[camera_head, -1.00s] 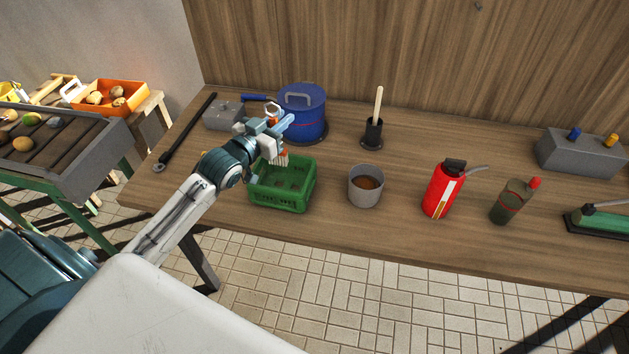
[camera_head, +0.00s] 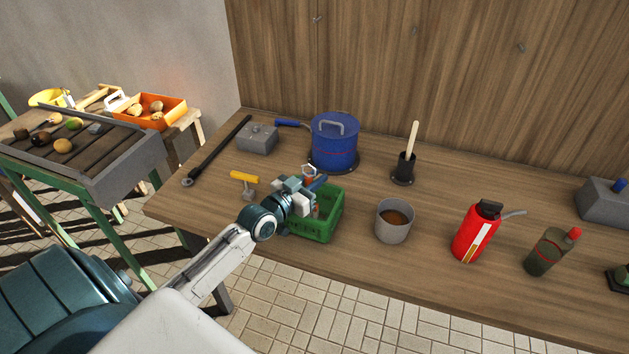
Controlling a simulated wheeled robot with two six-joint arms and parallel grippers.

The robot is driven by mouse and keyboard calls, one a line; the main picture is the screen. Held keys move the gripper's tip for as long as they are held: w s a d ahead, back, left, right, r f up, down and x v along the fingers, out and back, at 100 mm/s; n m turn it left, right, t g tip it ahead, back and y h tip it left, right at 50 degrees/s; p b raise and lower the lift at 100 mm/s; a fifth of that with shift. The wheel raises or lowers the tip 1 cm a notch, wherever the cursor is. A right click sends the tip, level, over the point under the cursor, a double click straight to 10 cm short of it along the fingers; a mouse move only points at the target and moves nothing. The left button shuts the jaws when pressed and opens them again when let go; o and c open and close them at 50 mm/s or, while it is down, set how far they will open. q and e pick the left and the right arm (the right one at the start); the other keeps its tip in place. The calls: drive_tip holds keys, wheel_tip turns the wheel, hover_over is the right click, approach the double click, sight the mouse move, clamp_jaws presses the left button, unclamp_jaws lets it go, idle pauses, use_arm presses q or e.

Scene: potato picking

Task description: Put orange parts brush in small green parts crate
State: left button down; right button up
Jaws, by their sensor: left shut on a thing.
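The small green parts crate (camera_head: 325,229) stands near the front edge of the wooden bench. My left gripper (camera_head: 309,190) is over the crate's left and back part and hides much of its inside. It is shut on the orange parts brush (camera_head: 308,181), of which only a small orange-red bit shows between the gripper parts. I cannot tell whether the brush touches the crate floor. My right gripper is not in view.
A blue lidded pot (camera_head: 335,145) stands behind the crate and a grey cup (camera_head: 394,222) right of it. A yellow-handled tool (camera_head: 244,177) lies to the left. A red can (camera_head: 474,233) and a dark bottle (camera_head: 550,252) stand farther right.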

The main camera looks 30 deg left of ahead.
use_arm(q)
drive_tip(key=c, duration=1.4)
unclamp_jaws()
drive_tip(key=shift+o, duration=0.4)
drive_tip(key=shift+f, duration=0.1)
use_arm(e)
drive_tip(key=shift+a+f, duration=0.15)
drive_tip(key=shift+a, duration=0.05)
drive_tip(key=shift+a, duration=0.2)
use_arm(q)
drive_tip(key=shift+s+r, duration=0.1)
drive_tip(key=shift+r, duration=0.2)
drive_tip(key=s+a+p, duration=0.1)
drive_tip(key=s+p, duration=0.6)
drive_tip(key=s, duration=0.4)
drive_tip(key=shift+s+a+p, duration=0.35)
drive_tip(key=shift+s+a, duration=0.05)
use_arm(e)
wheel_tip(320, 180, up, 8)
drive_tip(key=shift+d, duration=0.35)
use_arm(q)
drive_tip(key=shift+f, duration=0.15)
